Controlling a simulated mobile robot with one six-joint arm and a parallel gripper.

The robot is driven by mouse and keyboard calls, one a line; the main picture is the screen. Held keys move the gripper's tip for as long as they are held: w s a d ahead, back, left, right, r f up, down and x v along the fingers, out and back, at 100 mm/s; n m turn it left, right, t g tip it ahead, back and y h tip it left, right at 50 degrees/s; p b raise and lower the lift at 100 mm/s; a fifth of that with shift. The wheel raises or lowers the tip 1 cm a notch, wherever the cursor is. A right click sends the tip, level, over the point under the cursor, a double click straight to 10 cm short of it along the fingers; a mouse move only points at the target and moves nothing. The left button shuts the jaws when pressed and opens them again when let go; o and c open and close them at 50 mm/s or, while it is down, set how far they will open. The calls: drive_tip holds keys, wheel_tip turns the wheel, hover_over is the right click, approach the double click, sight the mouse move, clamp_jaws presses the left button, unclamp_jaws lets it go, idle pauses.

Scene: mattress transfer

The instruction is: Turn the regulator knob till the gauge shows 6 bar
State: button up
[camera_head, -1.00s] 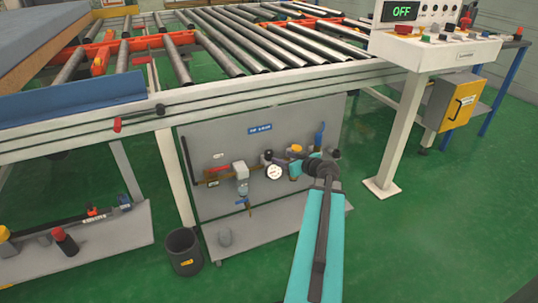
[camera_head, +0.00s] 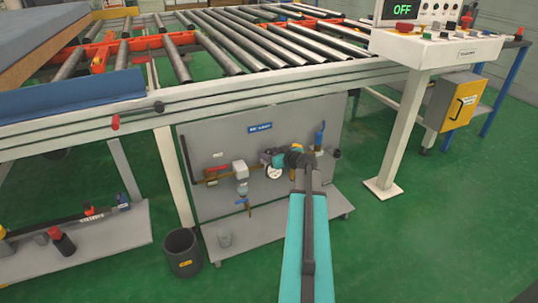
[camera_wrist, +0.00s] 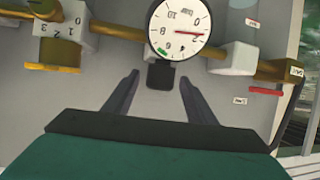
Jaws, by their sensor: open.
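The round white pressure gauge (camera_head: 274,172) sits on the pipework of the grey panel. In the wrist view the gauge (camera_wrist: 181,28) appears upside down at the top. Its red needle points right; the small numbers are hard to read for sure. A black knob (camera_wrist: 161,77), apparently the regulator knob, shows between the fingertips in the wrist view. My gripper (camera_wrist: 159,78) is open, one dark finger on each side of the knob, with gaps visible. In the head view my gripper (camera_head: 275,156) is by the gauge and hides the knob.
Brass pipe fittings flank the gauge. A white block (camera_wrist: 233,58) and a part with a number scale (camera_wrist: 62,32) are close by. A red lever (camera_head: 216,167) is on the left pipe. A dark bin (camera_head: 183,252) stands left of the panel; the conveyor's frame (camera_head: 210,95) runs above.

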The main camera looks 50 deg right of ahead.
drive_tip(key=shift+w+d+f, duration=0.1)
drive_tip(key=shift+w+f, duration=0.15)
drive_tip(key=shift+w, duration=0.3)
drive_tip(key=c, duration=1)
drive_tip(key=shift+c, duration=0.2)
drive_tip(key=shift+m+g+h, duration=0.4)
drive_tip(key=shift+m+h, duration=0.7)
drive_tip(key=shift+h, duration=0.1)
drive_tip(key=shift+d+r+m+g+h+p, duration=0.1)
drive_tip(key=shift+m+g+h+p, duration=0.4)
drive_tip(key=shift+m+h+p, duration=0.65)
